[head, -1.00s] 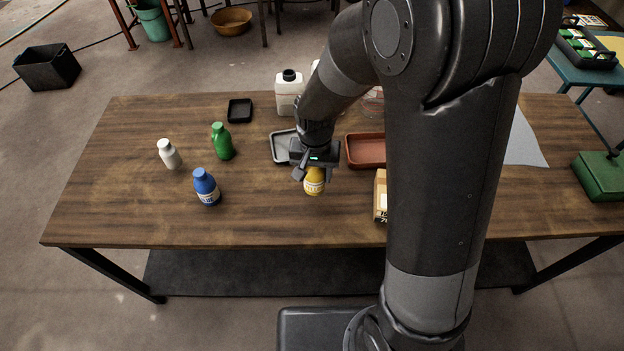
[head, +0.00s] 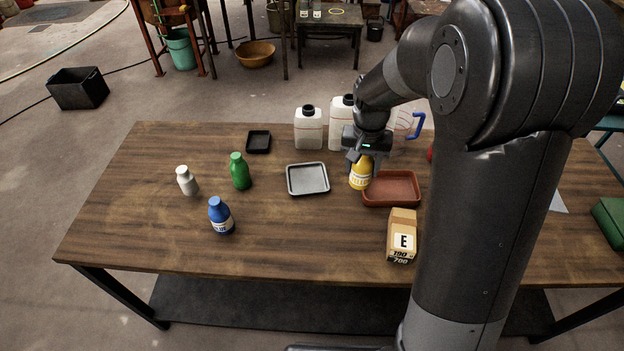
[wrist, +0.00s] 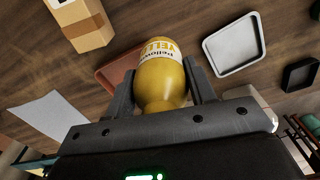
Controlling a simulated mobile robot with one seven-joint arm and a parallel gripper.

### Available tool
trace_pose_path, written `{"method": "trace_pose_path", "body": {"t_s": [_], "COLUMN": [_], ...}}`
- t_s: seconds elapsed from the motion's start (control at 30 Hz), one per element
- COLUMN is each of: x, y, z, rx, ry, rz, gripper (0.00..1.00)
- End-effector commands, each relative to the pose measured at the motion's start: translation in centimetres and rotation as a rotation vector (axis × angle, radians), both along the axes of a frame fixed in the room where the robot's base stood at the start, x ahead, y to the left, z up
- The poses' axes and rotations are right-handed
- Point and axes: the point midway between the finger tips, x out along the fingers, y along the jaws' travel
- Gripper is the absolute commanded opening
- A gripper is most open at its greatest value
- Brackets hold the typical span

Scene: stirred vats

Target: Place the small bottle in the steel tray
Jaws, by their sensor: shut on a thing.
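My gripper (head: 360,163) is shut on a yellow bottle (head: 359,180) with a white label. In the wrist view the bottle (wrist: 162,80) sits between the two fingers. The bottle appears held above the table, between the grey steel tray (head: 307,192) and the reddish-brown tray (head: 391,204). The steel tray is empty and also shows in the wrist view (wrist: 235,70). A small white bottle (head: 187,181), a green bottle (head: 240,172) and a blue bottle (head: 221,217) stand upright on the left of the table.
A cardboard box (head: 402,222) marked E stands in front of the reddish-brown tray. White jugs (head: 308,130) stand at the back, near a clear pitcher with a blue handle (head: 418,125). A small black tray (head: 259,135) lies back left. The table's front left is clear.

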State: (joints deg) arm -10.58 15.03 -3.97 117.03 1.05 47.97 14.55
Motion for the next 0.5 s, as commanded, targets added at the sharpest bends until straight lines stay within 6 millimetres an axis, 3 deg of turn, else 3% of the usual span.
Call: {"method": "trace_pose_path", "body": {"t_s": [0.03, 0.2, 0.5], "x": [1.6, 5.4, 7.7], "y": [0.6, 2.1, 4.5], "z": [-0.1, -0.1, -1.2], "rx": [0.000, 0.002, 0.004], "ry": [-0.001, 0.000, 0.001], "rz": [0.000, -0.005, -0.006], "gripper": [0.20, 0.20, 0.20]}}
